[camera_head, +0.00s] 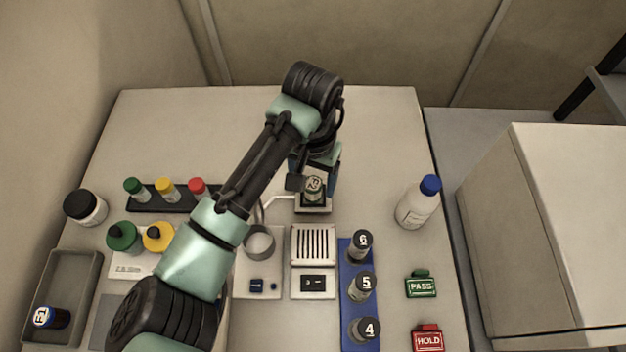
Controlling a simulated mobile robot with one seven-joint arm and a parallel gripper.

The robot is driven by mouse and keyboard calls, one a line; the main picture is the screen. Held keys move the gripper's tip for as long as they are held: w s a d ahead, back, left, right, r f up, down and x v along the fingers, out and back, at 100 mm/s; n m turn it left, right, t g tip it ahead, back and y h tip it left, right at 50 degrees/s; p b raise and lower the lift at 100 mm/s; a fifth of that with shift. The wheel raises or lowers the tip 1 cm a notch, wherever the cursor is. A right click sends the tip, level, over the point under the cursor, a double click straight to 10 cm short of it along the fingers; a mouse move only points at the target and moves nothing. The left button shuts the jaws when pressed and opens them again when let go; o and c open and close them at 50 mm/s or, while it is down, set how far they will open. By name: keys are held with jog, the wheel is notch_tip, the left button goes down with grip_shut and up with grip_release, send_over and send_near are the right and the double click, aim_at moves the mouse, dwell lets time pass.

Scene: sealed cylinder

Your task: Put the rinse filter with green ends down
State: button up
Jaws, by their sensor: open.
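A small cylinder with a greenish, labelled top (314,189), which looks like the rinse filter with green ends, stands upright at the back middle of the table. It is on or just over a small pale stand (313,209). My gripper (311,181) is open at the cylinder, with a dark finger beside its left side. The arm hides part of the far finger, and I cannot tell whether either finger touches the cylinder. The cylinder's lower end is hard to make out.
A device with a grey ring (259,243) and a slotted unit (313,246) stand in front. A blue rack (347,312) holds numbered cylinders. A white bottle (412,208) stands right. A grey tray (88,270) lies left, holding a blue-ended cylinder (50,317). Capped vials (165,189) stand back left.

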notch_tip(320, 180, up, 11)
jog(key=shift+r, duration=0.2)
jog(key=w+d+r+m+t+h, duration=0.1)
jog(key=w+d+r+t+h, duration=0.55)
jog(key=d+r, duration=0.65)
notch_tip(320, 180, up, 28)
jog(key=n+t, duration=0.2)
jog(key=t, duration=1.4)
send_over(314, 183)
jog(key=w+d, duration=0.1)
jog(key=d, duration=0.6)
jog(key=s+a+r+n+t+y, duration=0.3)
jog(key=s+a+r+t+y, duration=0.2)
jog(key=s+a+r+y, duration=0.1)
jog(key=shift+s+a+n, duration=0.3)
jog(key=shift+s+a, duration=0.35)
jog(key=shift+s, duration=0.6)
